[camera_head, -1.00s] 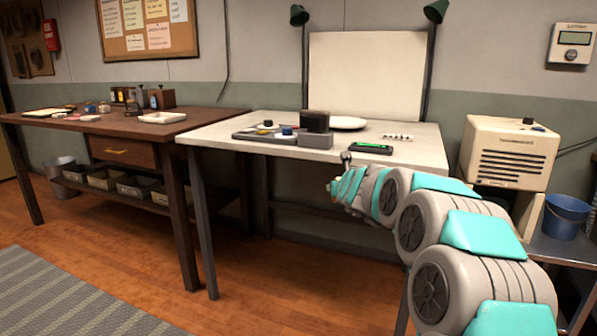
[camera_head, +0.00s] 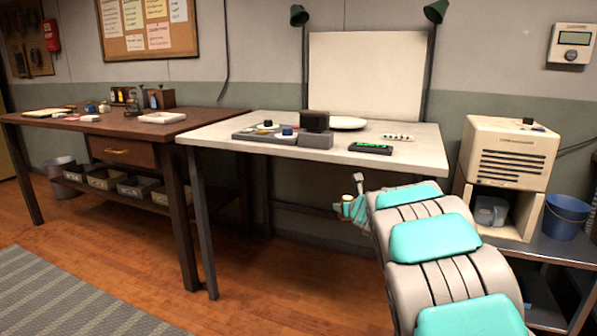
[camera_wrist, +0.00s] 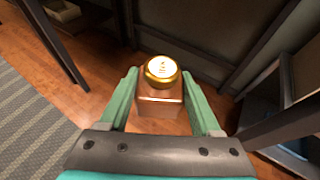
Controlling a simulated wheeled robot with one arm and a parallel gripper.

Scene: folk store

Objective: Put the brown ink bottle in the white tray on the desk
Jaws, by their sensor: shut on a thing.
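My gripper (camera_wrist: 160,76) is shut on the brown ink bottle (camera_wrist: 160,106), a square-bodied brown bottle with a round gold cap, upright between the two green fingers in the wrist view. The white tray (camera_head: 162,118) lies on the right end of the dark wooden desk (camera_head: 60,122), well to the left of my gripper. The tray looks empty from here.
The pale table (camera_head: 215,130) stands between my gripper and the desk, bearing a grey organizer (camera_head: 262,136), a white plate (camera_head: 347,123) and a green-lit device (camera_head: 371,148). Ink things stand behind the tray. A cart with a blue bucket (camera_head: 566,217) is at right. Floor at left is open.

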